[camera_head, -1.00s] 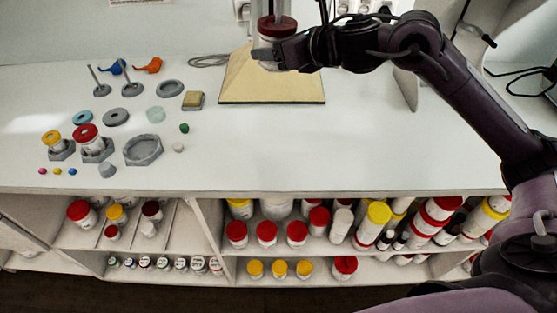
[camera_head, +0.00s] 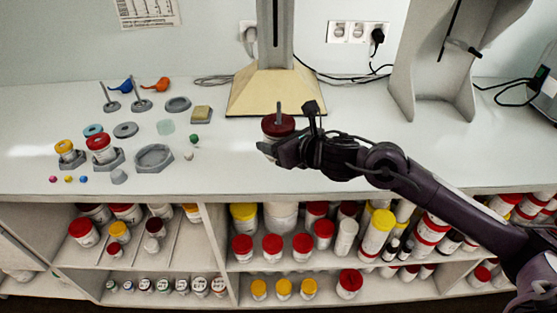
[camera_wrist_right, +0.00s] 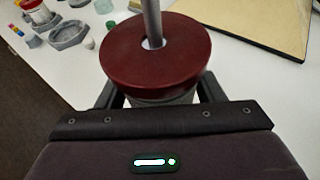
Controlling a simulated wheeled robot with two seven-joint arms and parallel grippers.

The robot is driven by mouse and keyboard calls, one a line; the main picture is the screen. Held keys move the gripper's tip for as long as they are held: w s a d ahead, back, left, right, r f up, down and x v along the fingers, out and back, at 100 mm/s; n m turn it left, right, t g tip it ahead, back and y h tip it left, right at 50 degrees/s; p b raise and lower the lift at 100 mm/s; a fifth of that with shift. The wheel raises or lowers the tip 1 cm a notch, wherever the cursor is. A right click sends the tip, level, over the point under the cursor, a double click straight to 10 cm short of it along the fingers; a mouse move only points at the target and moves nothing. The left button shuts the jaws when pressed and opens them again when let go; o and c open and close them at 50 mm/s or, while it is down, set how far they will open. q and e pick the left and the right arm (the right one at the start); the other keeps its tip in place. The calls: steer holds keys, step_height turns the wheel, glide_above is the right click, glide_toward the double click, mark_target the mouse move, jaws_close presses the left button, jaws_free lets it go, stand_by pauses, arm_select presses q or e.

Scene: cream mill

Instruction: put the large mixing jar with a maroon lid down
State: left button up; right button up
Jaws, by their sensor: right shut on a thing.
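The large mixing jar with a maroon lid (camera_head: 279,124) is upright in my right gripper (camera_head: 277,150), over the front half of the counter. A grey rod stands up out of the lid's centre. In the right wrist view the maroon lid (camera_wrist_right: 155,50) fills the upper middle, with the gripper fingers (camera_wrist_right: 158,95) on both sides of the jar body below it. The jar's base is hidden by the gripper, so I cannot tell whether it touches the counter. My left gripper is not in view.
The mixer stand's cream base (camera_head: 275,92) is behind the jar. To the left are an empty grey hexagonal holder (camera_head: 154,158), a red-lidded jar (camera_head: 100,147) in a holder, and small parts. The white counter (camera_head: 230,165) is bare around the jar. Shelves below hold several jars.

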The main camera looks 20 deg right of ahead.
mark_target(278, 170)
steer(key=shift+f, duration=0.8)
step_height(278, 170, down, 4)
steer(key=shift+f, duration=0.1)
steer(key=o, duration=0.7)
steer(key=shift+f+b, duration=0.15)
steer(key=shift+b, duration=0.15)
steer(key=shift+c, duration=0.2)
steer(key=o, duration=0.5)
steer(key=shift+c, duration=0.2)
